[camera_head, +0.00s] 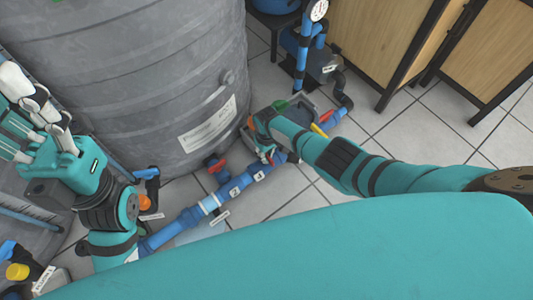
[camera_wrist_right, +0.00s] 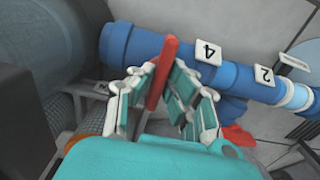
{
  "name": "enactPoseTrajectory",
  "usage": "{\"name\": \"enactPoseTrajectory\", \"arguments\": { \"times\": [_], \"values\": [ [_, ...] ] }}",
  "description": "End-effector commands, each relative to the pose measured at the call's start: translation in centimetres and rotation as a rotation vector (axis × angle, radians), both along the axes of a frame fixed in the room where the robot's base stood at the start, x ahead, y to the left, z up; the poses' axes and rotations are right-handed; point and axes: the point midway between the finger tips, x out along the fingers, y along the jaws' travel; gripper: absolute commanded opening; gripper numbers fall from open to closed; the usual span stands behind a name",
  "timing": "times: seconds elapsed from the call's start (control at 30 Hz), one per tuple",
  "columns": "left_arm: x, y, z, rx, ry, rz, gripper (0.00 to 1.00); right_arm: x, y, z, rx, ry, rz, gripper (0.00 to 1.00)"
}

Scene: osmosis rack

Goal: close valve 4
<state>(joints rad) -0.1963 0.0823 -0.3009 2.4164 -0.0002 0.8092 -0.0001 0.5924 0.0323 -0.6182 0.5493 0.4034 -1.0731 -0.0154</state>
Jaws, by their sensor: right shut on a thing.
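My right gripper (camera_wrist_right: 158,90) is shut on a red valve handle (camera_wrist_right: 169,52), which stands up between its fingers in the right wrist view. A blue pipe (camera_wrist_right: 145,45) runs just beyond it, with a white tag marked 4 (camera_wrist_right: 209,53) close to the handle. In the head view, my right gripper (camera_head: 268,152) is low by the pipe and mostly hidden by its own wrist. My left gripper (camera_head: 22,112) is at the left, with its fingers apart and nothing seen between them, away from the pipe.
A tag marked 2 (camera_wrist_right: 264,74) is farther along the pipe, and another red handle (camera_wrist_right: 238,136) is below it. A large grey tank (camera_head: 130,75) stands behind the pipe. Wooden cabinets (camera_head: 378,40) are at the back right. Tiled floor (camera_head: 390,130) is clear before them.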

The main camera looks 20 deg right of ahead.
Motion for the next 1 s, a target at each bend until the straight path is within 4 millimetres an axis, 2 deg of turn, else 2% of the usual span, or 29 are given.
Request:
{"name": "enactPoseTrajectory", "arguments": {
  "times": [0.2, 0.23, 0.4, 0.77, 1.0],
  "values": [
    [0.1, 0.0, -0.1, 0.002, 0.005, 0.000, 0.40, -0.1, 0.0, 0.0, 0.000, 0.005, -0.004, 0.00],
    [0.1, 0.0, -0.1, 0.002, 0.004, 0.000, 0.40, -0.1, 0.0, 0.0, 0.001, 0.004, -0.004, 0.16],
    [0.1, 0.0, -0.1, 0.004, 0.002, 0.000, 0.40, -0.1, 0.0, 0.0, 0.001, 0.003, -0.002, 0.36],
    [0.1, 0.0, 0.1, 0.006, -0.007, 0.001, 0.40, 0.0, 0.0, 0.3, 0.002, 0.000, -0.001, 0.36],
    [0.0, 0.0, 0.1, 0.004, -0.004, 0.000, 0.40, 0.0, 0.0, 2.4, 0.004, -0.002, 0.000, 0.36]
  ]
}}
